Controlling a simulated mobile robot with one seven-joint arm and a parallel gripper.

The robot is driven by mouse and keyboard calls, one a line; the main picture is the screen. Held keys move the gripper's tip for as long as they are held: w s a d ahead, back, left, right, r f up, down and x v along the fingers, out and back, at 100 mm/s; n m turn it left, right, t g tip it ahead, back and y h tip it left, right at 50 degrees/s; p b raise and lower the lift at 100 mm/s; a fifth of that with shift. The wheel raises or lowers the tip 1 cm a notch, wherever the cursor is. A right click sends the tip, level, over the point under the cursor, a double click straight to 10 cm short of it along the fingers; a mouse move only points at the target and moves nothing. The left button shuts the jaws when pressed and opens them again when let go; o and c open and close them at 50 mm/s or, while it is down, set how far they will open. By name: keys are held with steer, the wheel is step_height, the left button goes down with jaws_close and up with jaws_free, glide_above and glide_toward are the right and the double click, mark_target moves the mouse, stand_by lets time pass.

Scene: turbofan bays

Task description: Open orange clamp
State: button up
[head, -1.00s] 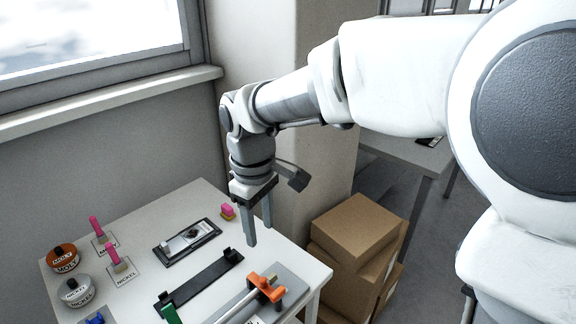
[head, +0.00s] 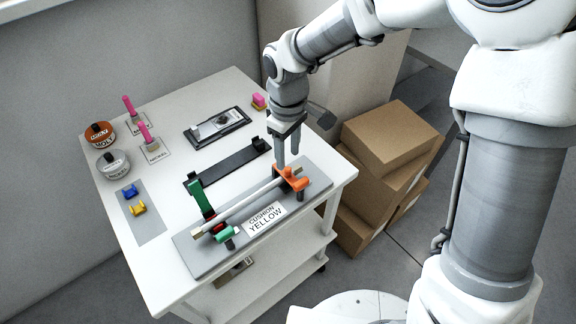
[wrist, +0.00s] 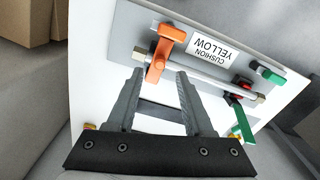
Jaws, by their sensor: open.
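The orange clamp (head: 291,178) sits at the right end of a metal tube (head: 245,205) on a grey plate (head: 185,240) labelled "CUSHION YELLOW". My gripper (head: 288,162) points down, open and empty, just behind the clamp in the head view. The wrist view shows my gripper (wrist: 160,80) with its two fingers apart. I cannot tell whether a finger touches the clamp.
A green clamp (head: 227,233) is at the tube's other end. Orange (head: 101,137) and grey (head: 112,163) tins stand at the left. Cardboard boxes (head: 385,145) stand right of the white cart (head: 165,290).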

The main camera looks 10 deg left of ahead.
mark_target(288, 169)
step_height(288, 169, down, 5)
steer(key=shift+r, duration=0.1)
stand_by(0.3)
jaws_close()
stand_by(1.3)
